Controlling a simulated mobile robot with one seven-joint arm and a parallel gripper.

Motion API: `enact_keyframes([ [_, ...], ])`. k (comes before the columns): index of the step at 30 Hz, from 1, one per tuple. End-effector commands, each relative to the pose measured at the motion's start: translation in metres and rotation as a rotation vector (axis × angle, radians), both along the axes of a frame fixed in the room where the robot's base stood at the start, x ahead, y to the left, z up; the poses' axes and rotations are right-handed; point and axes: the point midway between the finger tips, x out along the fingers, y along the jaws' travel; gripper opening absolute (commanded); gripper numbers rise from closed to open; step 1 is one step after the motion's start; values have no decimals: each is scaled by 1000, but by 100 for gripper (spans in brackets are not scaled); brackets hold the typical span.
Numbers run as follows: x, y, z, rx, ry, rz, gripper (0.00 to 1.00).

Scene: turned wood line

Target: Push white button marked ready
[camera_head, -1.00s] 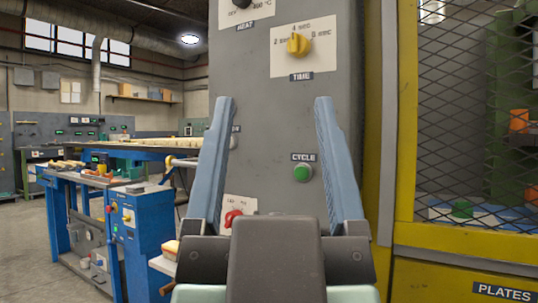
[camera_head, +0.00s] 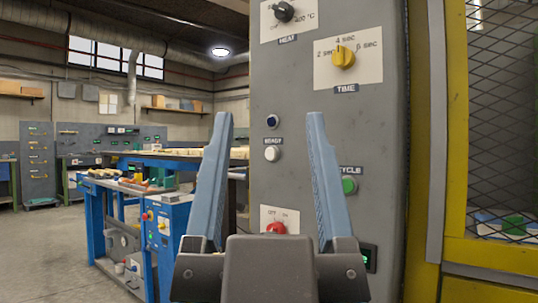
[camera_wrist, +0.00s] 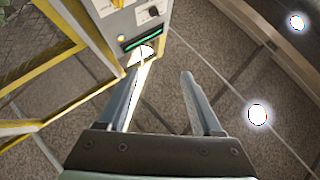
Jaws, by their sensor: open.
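The white button (camera_head: 272,154) is on the grey panel (camera_head: 300,110), just below a label reading READY. A dark blue round lamp or button (camera_head: 272,122) is above that label. My gripper (camera_head: 268,118) is open and empty, its two blue fingers spread wide. In the head view the white button shows between the fingers, with nothing covering it. I cannot tell how far the fingertips are from the panel. In the wrist view my gripper (camera_wrist: 158,78) is also open, with nothing between the fingers.
The green CYCLE button (camera_head: 349,185) is beside my right finger in the picture. A red OFF/ON knob (camera_head: 276,229), a yellow TIME knob (camera_head: 343,57) and a black HEAT knob (camera_head: 284,12) are on the panel. A yellow mesh guard (camera_head: 455,150) stands right; blue workbenches (camera_head: 175,215) stand left.

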Motion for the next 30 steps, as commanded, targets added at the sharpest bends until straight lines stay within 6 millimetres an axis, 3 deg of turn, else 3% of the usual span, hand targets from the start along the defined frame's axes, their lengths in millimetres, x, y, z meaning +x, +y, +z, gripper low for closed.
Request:
enact_keyframes([
  [1,0,0,0,0,0,0,56],
  [10,0,0,0,0,0,0,2],
  [30,0,0,0,0,0,0,0],
])
